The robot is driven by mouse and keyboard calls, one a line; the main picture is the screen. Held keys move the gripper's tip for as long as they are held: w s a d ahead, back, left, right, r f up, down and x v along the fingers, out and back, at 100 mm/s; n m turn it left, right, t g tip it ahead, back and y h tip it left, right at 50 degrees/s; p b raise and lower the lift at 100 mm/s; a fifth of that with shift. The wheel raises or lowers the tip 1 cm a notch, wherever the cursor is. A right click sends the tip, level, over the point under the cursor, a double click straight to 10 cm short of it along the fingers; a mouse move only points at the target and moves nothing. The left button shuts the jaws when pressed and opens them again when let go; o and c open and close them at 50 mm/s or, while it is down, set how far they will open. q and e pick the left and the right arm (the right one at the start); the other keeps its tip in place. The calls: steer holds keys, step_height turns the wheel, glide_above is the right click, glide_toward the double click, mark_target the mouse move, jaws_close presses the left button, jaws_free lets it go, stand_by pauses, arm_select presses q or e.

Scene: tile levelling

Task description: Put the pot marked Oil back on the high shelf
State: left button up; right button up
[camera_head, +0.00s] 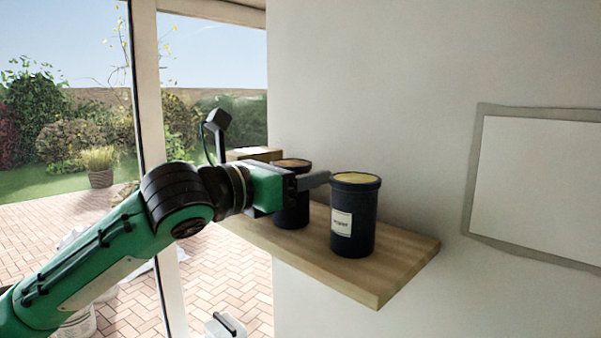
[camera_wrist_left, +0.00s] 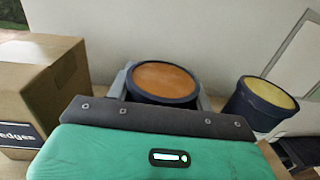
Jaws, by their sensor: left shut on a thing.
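A dark pot with an orange-brown top (camera_head: 292,216) is at the wooden shelf (camera_head: 400,262), behind my left gripper (camera_head: 300,184). Its label is hidden, so I cannot read whether it says Oil. My left gripper is shut on this pot, with the fingers on either side of it near the top. In the left wrist view the pot's round top (camera_wrist_left: 165,80) sits upright between the fingers. Its base appears at the shelf surface, but I cannot tell for sure whether it touches. My right gripper is not in view.
A second dark pot with a yellow top (camera_head: 354,220) and a white label, too small to read surely, stands to the right on the shelf. A cardboard box (camera_wrist_left: 40,85), its label ending in "edges", stands to the left. A framed white panel (camera_head: 540,185) hangs on the wall.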

arm_select(q)
steer(key=shift+d+f, duration=0.1)
steer(key=shift+f, duration=0.05)
steer(key=o, duration=1)
steer(key=shift+o, duration=0.6)
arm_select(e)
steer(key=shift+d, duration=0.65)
arm_select(q)
steer(key=b+v, duration=0.5)
steer(key=v, duration=0.7)
steer(key=shift+r, duration=0.2)
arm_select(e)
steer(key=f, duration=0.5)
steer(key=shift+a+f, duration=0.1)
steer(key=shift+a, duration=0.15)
